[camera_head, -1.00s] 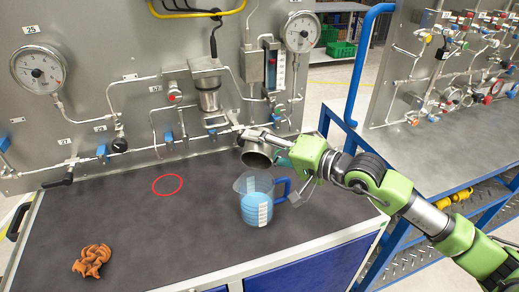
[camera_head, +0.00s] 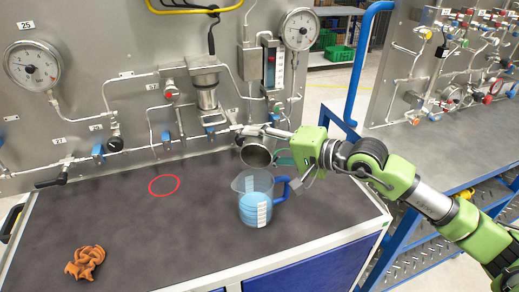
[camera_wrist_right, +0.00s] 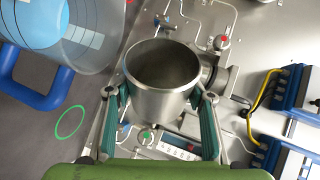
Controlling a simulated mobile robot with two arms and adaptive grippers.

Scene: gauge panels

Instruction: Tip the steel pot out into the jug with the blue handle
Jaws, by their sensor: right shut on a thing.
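The steel pot (camera_head: 257,153) is held tilted above and behind the jug in the head view, its mouth facing the camera. In the right wrist view the pot (camera_wrist_right: 163,82) looks empty inside, and no stream shows. My right gripper (camera_head: 284,151) is shut on the pot, its teal-padded fingers (camera_wrist_right: 163,118) on either side of it. The clear jug with the blue handle (camera_head: 254,199) stands upright on the counter and holds blue liquid. The jug (camera_wrist_right: 72,32) fills the upper left of the wrist view. My left gripper is out of view.
A red ring (camera_head: 164,185) marks the dark counter (camera_head: 150,235). A brown-orange knotted lump (camera_head: 85,262) lies at the front left. A green ring (camera_wrist_right: 70,122) shows in the wrist view. The gauge panel (camera_head: 110,40) with pipes and valves rises behind.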

